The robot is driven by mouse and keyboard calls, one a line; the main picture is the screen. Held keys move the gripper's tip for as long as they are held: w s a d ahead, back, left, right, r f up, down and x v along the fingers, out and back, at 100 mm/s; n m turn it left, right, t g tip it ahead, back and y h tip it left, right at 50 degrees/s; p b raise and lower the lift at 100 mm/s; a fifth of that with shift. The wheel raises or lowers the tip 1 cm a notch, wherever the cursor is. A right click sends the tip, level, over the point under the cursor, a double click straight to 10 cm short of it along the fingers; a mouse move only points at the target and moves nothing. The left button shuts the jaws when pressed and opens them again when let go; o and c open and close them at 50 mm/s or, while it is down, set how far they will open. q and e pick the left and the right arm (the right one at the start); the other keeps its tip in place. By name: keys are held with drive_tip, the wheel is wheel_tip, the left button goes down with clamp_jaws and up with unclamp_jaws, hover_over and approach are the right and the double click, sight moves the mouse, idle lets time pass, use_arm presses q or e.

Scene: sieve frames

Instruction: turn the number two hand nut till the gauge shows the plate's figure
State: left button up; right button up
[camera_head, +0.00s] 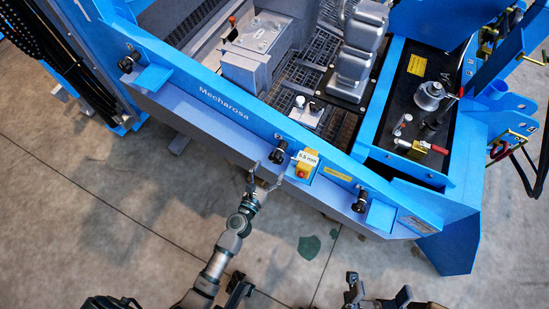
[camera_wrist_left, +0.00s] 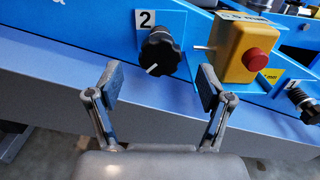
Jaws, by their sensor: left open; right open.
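The number two hand nut (camera_wrist_left: 158,52), a black lobed knob with a white line, sits on the blue beam under a "2" label; it also shows in the head view (camera_head: 278,152). The yellow gauge box (camera_head: 305,170) with a red button is just right of it, and its display reads about 5.5 mm in the head view. A small yellow plate (camera_head: 338,174) is right of the gauge; its figure is not readable. My left gripper (camera_wrist_left: 160,82) is open and empty, its fingers apart just below the nut, not touching it. My right gripper (camera_head: 378,292) is open and empty at the bottom.
Other black hand nuts are on the beam at far left (camera_head: 129,62) and right (camera_head: 361,201). A thin rod joins the gauge's left side in the wrist view. The blue machine frame (camera_head: 215,100) fills the upper part. The concrete floor before it is clear.

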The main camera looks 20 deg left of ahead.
sight(275, 161)
use_arm(q)
drive_tip(key=w, duration=0.4)
drive_tip(key=shift+w+d+f, duration=0.1)
drive_tip(key=shift+w, duration=0.7)
drive_tip(key=c, duration=1.2)
drive_tip(key=shift+o, duration=0.2)
drive_tip(key=shift+m, duration=0.3)
